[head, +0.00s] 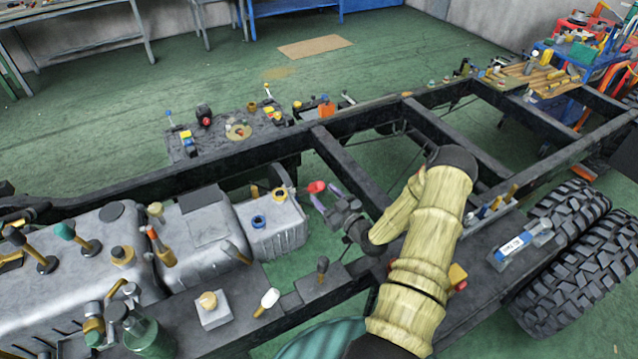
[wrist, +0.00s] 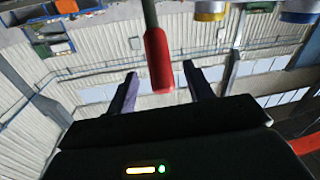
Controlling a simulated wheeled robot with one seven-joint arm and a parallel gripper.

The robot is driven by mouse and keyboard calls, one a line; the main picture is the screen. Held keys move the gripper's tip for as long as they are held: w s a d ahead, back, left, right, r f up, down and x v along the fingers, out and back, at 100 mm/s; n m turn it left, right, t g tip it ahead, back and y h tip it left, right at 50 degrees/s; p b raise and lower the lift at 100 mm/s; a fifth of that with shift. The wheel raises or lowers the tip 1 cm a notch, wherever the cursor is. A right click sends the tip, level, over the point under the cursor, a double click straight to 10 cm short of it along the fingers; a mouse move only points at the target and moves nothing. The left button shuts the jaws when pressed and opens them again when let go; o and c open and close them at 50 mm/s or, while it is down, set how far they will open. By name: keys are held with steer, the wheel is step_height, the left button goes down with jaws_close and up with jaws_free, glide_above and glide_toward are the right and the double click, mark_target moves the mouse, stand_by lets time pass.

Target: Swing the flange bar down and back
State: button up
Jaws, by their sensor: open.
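A bar with a red grip (head: 316,187) stands by the right end of the grey tank, at my gripper's tips; I take it as the flange bar, though no label shows. My gripper (head: 325,196) is open, with its purple-grey fingers pointing up and left toward the red grip. In the wrist view the red grip (wrist: 158,62) lies between the two spread fingers, with a gap on both sides. It does not look clamped. The lower part of the bar is hard to make out in the head view.
The grey tank (head: 285,237) carries a blue ring (head: 258,221) and a yellow ring (head: 279,195) close left of my gripper. Dark frame rails (head: 350,170) surround my arm. Several levers and knobs stand at left; tyres (head: 575,260) are at right.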

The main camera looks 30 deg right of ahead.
mark_target(316, 187)
steer(key=w, duration=0.2)
steer(key=w+a, duration=0.1)
steer(key=w, duration=0.1)
steer(key=shift+r+p, duration=0.1)
steer(key=shift+p, duration=0.3)
steer(key=shift+w, duration=0.6)
